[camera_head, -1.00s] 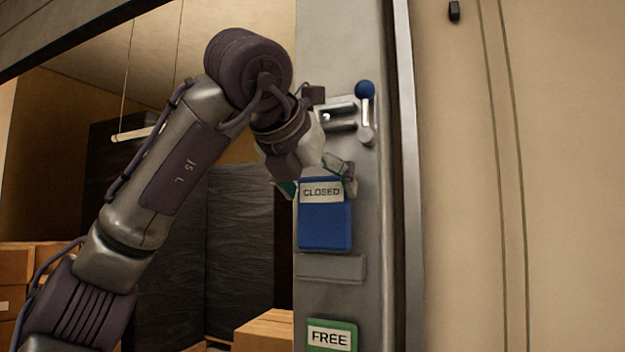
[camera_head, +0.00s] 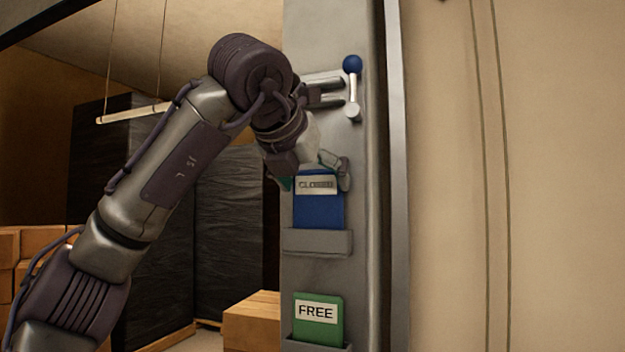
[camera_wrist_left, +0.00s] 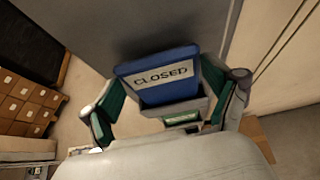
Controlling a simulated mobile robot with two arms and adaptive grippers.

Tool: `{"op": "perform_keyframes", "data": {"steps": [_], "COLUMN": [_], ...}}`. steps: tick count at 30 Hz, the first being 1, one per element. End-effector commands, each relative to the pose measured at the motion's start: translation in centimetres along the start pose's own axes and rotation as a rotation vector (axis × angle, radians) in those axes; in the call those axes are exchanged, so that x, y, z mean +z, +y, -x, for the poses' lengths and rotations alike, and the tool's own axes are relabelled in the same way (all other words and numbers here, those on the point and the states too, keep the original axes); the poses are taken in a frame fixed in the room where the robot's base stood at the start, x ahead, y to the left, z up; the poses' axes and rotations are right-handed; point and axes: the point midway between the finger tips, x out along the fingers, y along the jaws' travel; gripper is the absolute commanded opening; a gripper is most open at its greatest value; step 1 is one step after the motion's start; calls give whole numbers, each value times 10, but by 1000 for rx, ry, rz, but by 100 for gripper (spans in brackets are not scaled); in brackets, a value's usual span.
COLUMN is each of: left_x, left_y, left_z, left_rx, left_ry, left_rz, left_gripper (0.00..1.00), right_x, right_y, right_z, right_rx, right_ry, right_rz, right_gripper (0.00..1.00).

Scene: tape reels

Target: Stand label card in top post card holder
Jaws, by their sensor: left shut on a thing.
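The blue label card marked CLOSED (camera_head: 318,211) is upright in front of the grey post (camera_head: 331,30). My left gripper (camera_head: 315,178) is shut on its upper part, one finger at each side edge. The card's lower edge is hidden behind the front lip of the top card holder (camera_head: 317,243), so it appears to be inside the pocket. In the left wrist view the card (camera_wrist_left: 158,76) shows between my fingers, with the holder (camera_wrist_left: 175,107) around its lower end. My right gripper is not in view.
A green card marked FREE (camera_head: 318,321) stands in a lower holder on the post. A lever with a blue knob (camera_head: 352,64) is above my gripper. Cardboard boxes (camera_head: 252,321) and dark wrapped stacks (camera_head: 232,225) are behind the post.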

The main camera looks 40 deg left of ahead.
Motion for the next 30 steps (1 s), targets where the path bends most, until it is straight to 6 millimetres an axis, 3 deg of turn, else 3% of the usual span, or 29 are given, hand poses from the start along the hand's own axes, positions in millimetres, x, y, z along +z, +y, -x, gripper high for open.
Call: {"op": "perform_keyframes", "data": {"steps": [7, 8, 10, 22, 26, 30], "left_x": [0, 0, 0, 0, 1, 1], "left_y": [0, 0, 0, 0, -1, -1], "left_z": [0, 0, 0, 4, 20, 50], "left_rx": [0, 0, 0, -1, -1, -2], "left_ry": [-1, -1, -1, -1, -4, -4], "left_rz": [0, 0, 0, 0, 0, -1], "left_gripper": [54, 89, 100, 100, 100, 100], "right_x": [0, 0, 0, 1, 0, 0], "right_y": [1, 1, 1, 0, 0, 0], "right_z": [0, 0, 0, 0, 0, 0], "right_rx": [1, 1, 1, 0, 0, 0], "right_ry": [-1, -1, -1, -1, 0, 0], "right_rz": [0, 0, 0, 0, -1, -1], "right_gripper": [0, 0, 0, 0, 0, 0]}}
